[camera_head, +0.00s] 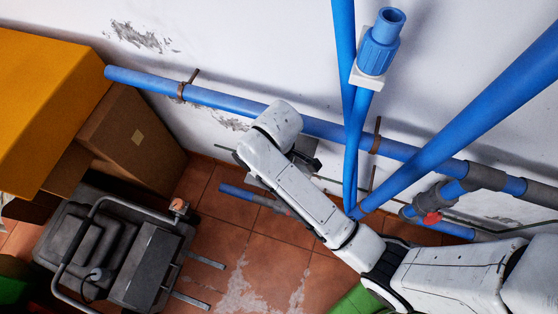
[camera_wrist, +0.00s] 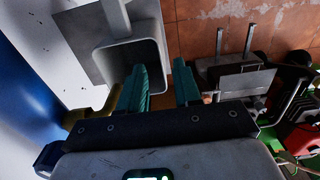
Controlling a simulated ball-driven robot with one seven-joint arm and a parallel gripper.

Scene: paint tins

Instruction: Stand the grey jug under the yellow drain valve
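In the wrist view, my gripper (camera_wrist: 163,75) has its two teal fingers spread apart, with a gap between them and nothing clearly held. A grey open-topped vessel (camera_wrist: 154,53) lies just beyond the left finger, which overlaps it. Its shape is cut by the view, so I cannot tell surely that it is the grey jug. A dull yellow part (camera_wrist: 100,106) shows beside the left finger, perhaps the yellow drain valve, mostly hidden. In the head view, my arm hides most of the gripper near the wall, and neither jug nor yellow valve is clearly seen there.
A long blue pipe (camera_head: 230,102) runs along the white wall, with other blue pipes at the right. A lower pipe carries a red valve handle (camera_head: 432,218). A grey wheeled machine (camera_head: 145,262) and a cardboard box (camera_head: 135,140) stand left. Tiled floor (camera_head: 270,258) is open between.

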